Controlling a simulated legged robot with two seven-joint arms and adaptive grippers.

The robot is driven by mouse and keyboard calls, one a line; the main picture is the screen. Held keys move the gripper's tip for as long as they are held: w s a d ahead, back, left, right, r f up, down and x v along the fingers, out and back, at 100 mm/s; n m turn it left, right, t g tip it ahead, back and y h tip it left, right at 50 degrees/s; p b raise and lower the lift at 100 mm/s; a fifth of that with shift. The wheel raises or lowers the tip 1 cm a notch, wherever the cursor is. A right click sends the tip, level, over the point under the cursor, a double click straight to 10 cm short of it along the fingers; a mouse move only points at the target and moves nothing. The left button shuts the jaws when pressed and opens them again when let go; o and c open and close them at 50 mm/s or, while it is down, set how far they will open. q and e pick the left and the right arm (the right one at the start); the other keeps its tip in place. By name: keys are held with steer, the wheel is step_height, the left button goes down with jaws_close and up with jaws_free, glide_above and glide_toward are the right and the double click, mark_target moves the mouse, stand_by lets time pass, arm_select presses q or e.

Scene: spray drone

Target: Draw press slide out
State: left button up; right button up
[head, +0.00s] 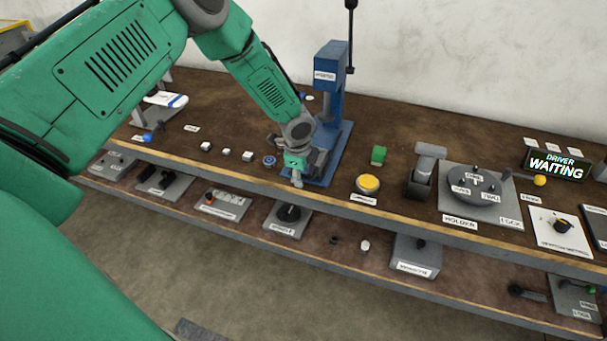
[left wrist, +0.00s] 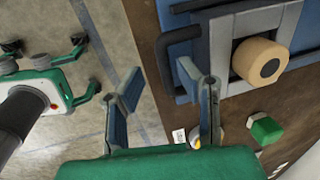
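The blue arbor press (head: 331,85) stands on the upper bench, and its blue base also shows in the left wrist view (left wrist: 180,15). Its grey slide (left wrist: 228,45) carries a tan cylinder (left wrist: 258,60) with a dark centre. A dark bar handle (left wrist: 164,58) sticks out from the slide. My left gripper (head: 297,180) is at the front of the press base and hides part of the slide in the head view. In the left wrist view its fingers (left wrist: 158,78) are apart, with the handle's end close to the gap between the tips. I cannot tell whether they touch it.
A yellow button (head: 368,183) and a green block (head: 378,155) stand right of the press. Several small parts lie left of it. A grey turntable fixture (head: 470,190) is further right. A lower shelf (head: 335,265) holds several fixtures under the bench edge.

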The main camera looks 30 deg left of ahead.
arm_select(q)
steer(key=shift+w, duration=0.1)
steer(key=shift+r, duration=0.35)
step_height(320, 180, up, 11)
steer(key=s, duration=0.2)
steer(key=shift+d, duration=0.2)
steer(key=shift+s+f, duration=0.1)
